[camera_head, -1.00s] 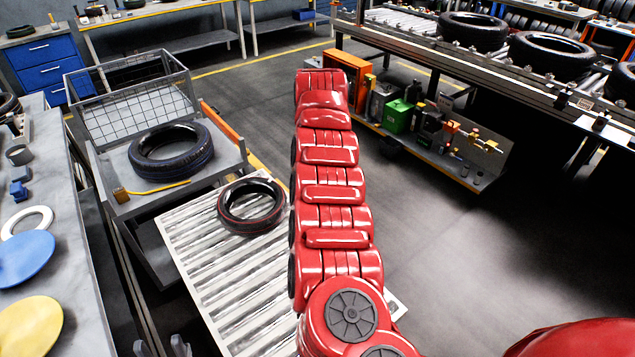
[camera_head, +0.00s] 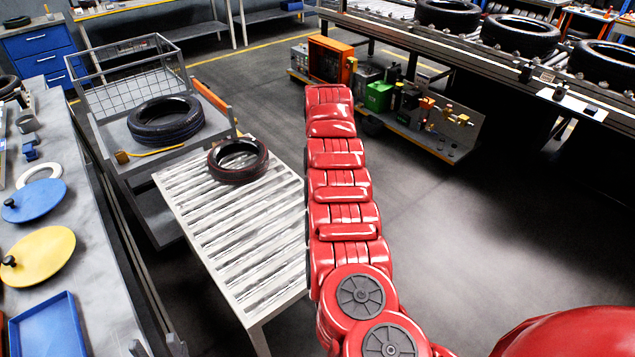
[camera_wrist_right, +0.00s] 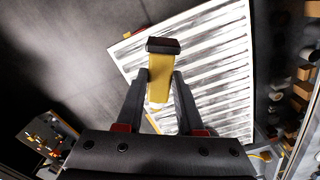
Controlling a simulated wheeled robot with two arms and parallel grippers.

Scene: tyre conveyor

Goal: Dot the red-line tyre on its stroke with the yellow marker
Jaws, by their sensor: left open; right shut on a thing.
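The red-line tyre (camera_head: 238,161) lies flat at the far end of the slatted roller table (camera_head: 235,240); reddish colour shows on its side, but the stroke cannot be made out. My right gripper (camera_wrist_right: 160,84) is shut on the yellow marker (camera_wrist_right: 159,88), which has a dark end pointing away from the gripper. In the right wrist view the marker shows against the slatted table and no tyre is seen. In the head view my right gripper cannot be seen. My left gripper (camera_head: 157,346) is open and empty at the bottom edge, left of the table.
A dark tyre (camera_head: 165,120) lies on a grey cart (camera_head: 192,148) with a mesh back. A bench at left holds a blue disc (camera_head: 35,201), a yellow disc (camera_head: 38,256) and a blue tray (camera_head: 50,328). The conveyor (camera_head: 480,55) at right carries several tyres.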

